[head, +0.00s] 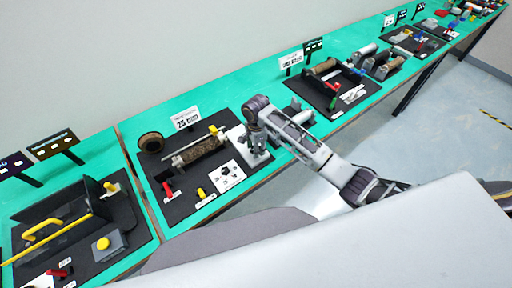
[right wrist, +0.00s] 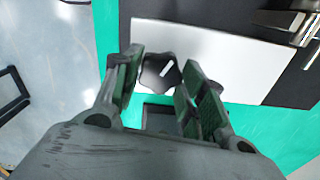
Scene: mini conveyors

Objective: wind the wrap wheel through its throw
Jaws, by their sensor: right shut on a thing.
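In the right wrist view the wrap wheel (right wrist: 158,73) is a dark lobed knob with a white mark on its face. It sits at the edge of a white panel (right wrist: 205,60). My right gripper (right wrist: 160,80) has its green-padded fingers on either side of the wheel and is shut on it. In the head view my right gripper (head: 257,146) reaches down over the white panel (head: 239,134) at the right end of a black station board. The wheel is hidden behind the gripper there. My left gripper is not in view.
The board (head: 180,208) also carries a brown roller (head: 202,148), a red lever (head: 168,189), a yellow knob (head: 201,193) and a white card (head: 227,177). More stations stand along the green bench (head: 215,97) on both sides.

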